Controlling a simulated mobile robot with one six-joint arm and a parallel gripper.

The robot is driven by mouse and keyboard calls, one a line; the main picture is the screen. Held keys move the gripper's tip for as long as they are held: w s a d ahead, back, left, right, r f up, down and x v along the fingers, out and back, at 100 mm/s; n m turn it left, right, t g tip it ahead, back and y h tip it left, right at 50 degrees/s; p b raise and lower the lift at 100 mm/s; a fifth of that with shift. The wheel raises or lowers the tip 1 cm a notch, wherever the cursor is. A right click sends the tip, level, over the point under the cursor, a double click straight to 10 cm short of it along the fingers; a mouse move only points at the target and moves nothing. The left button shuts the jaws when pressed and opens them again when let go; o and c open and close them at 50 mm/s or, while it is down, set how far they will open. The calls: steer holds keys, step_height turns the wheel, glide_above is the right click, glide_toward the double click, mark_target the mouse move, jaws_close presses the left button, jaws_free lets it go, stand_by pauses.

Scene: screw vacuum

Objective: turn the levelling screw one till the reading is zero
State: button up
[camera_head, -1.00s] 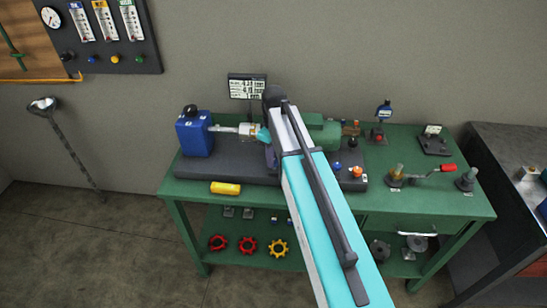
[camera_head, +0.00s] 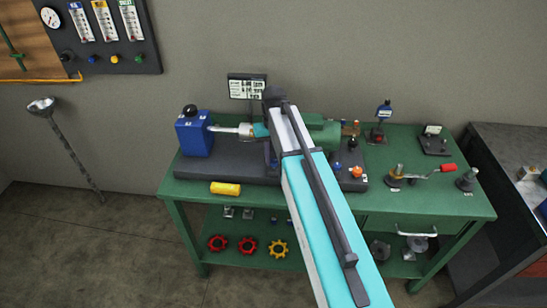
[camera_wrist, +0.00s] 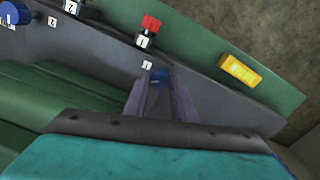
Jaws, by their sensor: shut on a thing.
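In the wrist view, my gripper (camera_wrist: 159,98) is shut on a small blue screw head (camera_wrist: 159,77), with a finger on each side. A white label with a 1 (camera_wrist: 147,65) is beside it on the grey base plate (camera_wrist: 205,91). In the head view, my arm hides the gripper and this screw. A display (camera_head: 247,87) with several lines of readings stands behind the bench machine, too small to read surely.
The green bench (camera_head: 430,200) carries a blue box (camera_head: 194,135), a yellow cylinder (camera_head: 225,188) and a red-handled device (camera_head: 446,168). In the wrist view, a red knob (camera_wrist: 150,24) stands beyond the held screw. A grey bench stands at the right.

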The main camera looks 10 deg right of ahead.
mark_target(274, 161)
steer(key=shift+m, duration=0.3)
steer(key=o, duration=1)
steer(key=shift+o, duration=0.2)
step_height(274, 161, up, 14)
steer(key=p, duration=0.8)
steer(key=shift+p, duration=0.35)
steer(key=shift+f, duration=0.2)
